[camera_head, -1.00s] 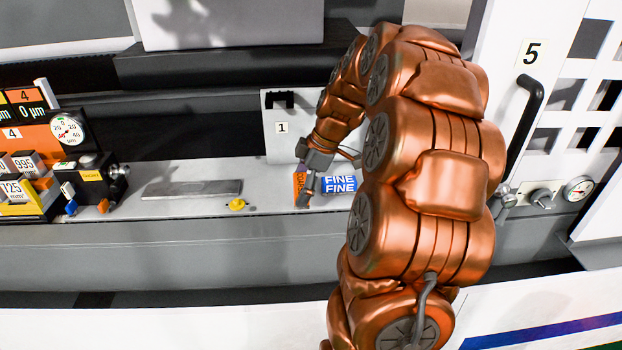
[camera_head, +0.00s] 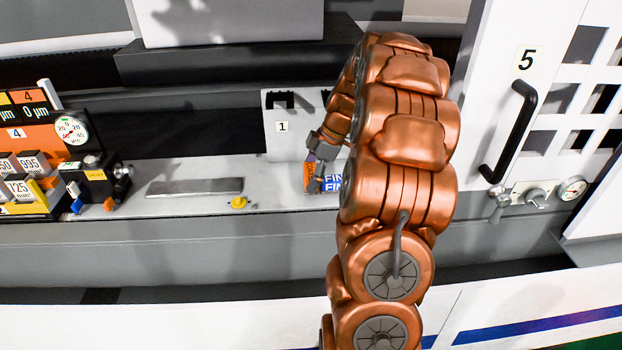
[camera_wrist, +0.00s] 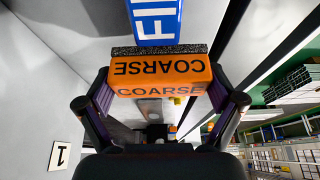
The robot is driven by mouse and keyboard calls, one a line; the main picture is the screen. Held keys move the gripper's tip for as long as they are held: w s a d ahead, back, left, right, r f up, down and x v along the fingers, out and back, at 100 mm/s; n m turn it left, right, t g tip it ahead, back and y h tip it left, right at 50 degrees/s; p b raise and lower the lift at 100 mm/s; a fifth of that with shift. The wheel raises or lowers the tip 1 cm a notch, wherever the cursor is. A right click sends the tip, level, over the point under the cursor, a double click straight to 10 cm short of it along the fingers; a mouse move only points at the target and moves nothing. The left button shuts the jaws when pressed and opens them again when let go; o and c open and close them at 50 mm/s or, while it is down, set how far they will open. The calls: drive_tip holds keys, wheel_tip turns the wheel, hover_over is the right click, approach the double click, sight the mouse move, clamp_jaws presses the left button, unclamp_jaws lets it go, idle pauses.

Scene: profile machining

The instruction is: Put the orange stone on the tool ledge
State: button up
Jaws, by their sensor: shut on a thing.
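The orange stone (camera_wrist: 160,76), marked COARSE with a dark grey layer along one side, is between the two fingers of my gripper (camera_wrist: 160,105) in the wrist view. My gripper is shut on it. In the head view my gripper (camera_head: 316,178) is low over the light grey ledge (camera_head: 275,190), with the orange stone (camera_head: 308,176) partly hidden by its fingers. The blue stone (camera_wrist: 155,22), marked FINE, lies just beyond the orange one; it also shows in the head view (camera_head: 332,183), partly covered by my arm. I cannot tell whether the orange stone touches the ledge.
A flat grey bar (camera_head: 195,187) and a small yellow knob (camera_head: 238,202) are left of the stones. Gauge blocks and a dial gauge (camera_head: 71,130) stand far left. A panel marked 1 (camera_head: 282,143) rises behind. The door with black handle (camera_head: 508,130) is right.

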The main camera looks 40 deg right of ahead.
drive_tip(key=shift+f+p, duration=0.45)
drive_tip(key=shift+f, duration=0.65)
drive_tip(key=shift+f+b, duration=0.2)
drive_tip(key=shift+b, duration=0.15)
drive_tip(key=o, duration=0.7)
drive_tip(key=shift+o, duration=0.2)
drive_tip(key=shift+r, duration=0.15)
drive_tip(key=b+v, duration=0.3)
drive_tip(key=v, duration=0.9)
drive_tip(key=shift+b, duration=0.35)
